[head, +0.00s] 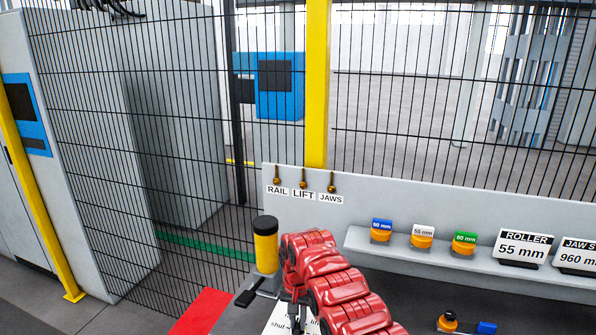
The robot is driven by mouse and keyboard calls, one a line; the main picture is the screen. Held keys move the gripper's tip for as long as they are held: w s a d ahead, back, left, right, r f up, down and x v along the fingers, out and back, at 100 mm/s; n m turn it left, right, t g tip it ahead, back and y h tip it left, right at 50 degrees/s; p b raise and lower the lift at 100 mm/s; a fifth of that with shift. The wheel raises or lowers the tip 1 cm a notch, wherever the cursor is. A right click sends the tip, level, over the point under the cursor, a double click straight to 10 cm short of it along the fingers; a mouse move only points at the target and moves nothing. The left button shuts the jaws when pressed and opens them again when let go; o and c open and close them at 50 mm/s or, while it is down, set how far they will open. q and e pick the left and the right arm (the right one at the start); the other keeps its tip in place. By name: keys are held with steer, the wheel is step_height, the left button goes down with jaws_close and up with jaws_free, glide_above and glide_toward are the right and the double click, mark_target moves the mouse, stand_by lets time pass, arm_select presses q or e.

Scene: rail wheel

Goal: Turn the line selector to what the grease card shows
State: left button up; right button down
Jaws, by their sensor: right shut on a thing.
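A grease unit (266,250) with a yellow cylinder and black cap stands at the left end of the dark bench. A black lever (248,294) sticks out at its grey base. My right gripper (291,300) is at the right of this base, shut, its fingertips mostly hidden by my red arm. What it grips, at the line selector's place, is largely covered. A white printed card (280,321) lies just below; only a few words such as "shut" show, the rest is cut off or covered. My left gripper is not in view.
Labels RAIL, LIFT (303,195) and JAWS hang under brass fittings on the grey back panel. A shelf (390,249) holds blue, white and green size pieces and the ROLLER 55 mm sign (522,248). Yellow-posted mesh fencing (316,90) stands behind.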

steer(key=shift+m, duration=0.7)
steer(key=shift+r+m+p, duration=0.15)
steer(key=shift+m+p, duration=0.5)
steer(key=shift+m, duration=1.65)
steer(key=shift+m+p, duration=0.3)
steer(key=shift+m, duration=0.1)
steer(key=c, duration=0.7)
jaws_free()
